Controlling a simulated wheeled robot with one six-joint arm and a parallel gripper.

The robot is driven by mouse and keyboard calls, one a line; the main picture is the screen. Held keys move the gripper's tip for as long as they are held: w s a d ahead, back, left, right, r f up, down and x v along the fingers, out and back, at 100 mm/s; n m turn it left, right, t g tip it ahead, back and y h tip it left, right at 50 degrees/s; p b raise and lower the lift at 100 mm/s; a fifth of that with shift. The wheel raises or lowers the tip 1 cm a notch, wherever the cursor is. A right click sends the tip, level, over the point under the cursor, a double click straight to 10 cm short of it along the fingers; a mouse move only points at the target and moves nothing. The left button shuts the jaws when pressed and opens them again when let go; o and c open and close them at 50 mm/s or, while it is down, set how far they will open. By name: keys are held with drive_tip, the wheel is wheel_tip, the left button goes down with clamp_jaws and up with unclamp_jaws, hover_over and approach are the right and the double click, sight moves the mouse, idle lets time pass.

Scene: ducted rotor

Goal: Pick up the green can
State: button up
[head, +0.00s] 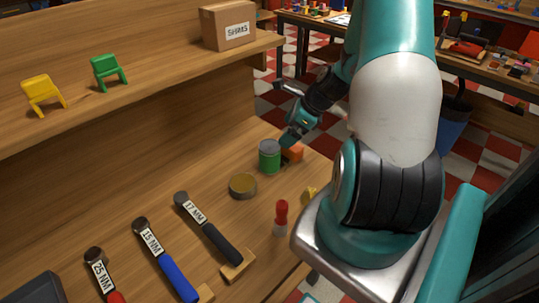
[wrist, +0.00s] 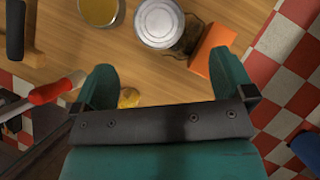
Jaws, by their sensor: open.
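The green can (head: 269,157) stands upright on the wooden workbench (head: 170,257), near its far right end. In the wrist view its round metal top (wrist: 159,22) shows at the upper middle, ahead of the fingertips and apart from them. My gripper (head: 290,140) is just behind and right of the can in the head view; its tips are partly hidden there. In the wrist view my gripper (wrist: 165,80) has its two teal fingers spread wide with nothing between them but bench and a small yellow thing.
An orange block (head: 293,152) stands close to the can's right side. A low round tin (head: 243,186) is to its left. A shelf (head: 150,89) overhangs the back.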

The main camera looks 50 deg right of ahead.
sight(275, 146)
drive_tip(key=x, duration=0.5)
drive_tip(key=shift+w+a+f+p, duration=0.15)
drive_tip(key=shift+f+p, duration=0.1)
drive_tip(key=shift+p, duration=0.15)
drive_tip(key=shift+s+p+x, duration=0.15)
drive_tip(key=shift+p+x, duration=0.4)
drive_tip(key=shift+x, duration=0.8)
drive_tip(key=shift+s+p+x, duration=0.1)
drive_tip(key=shift+p+x, duration=0.4)
drive_tip(key=shift+x, duration=0.9)
drive_tip(key=shift+f, duration=0.15)
drive_tip(key=c, duration=1.2)
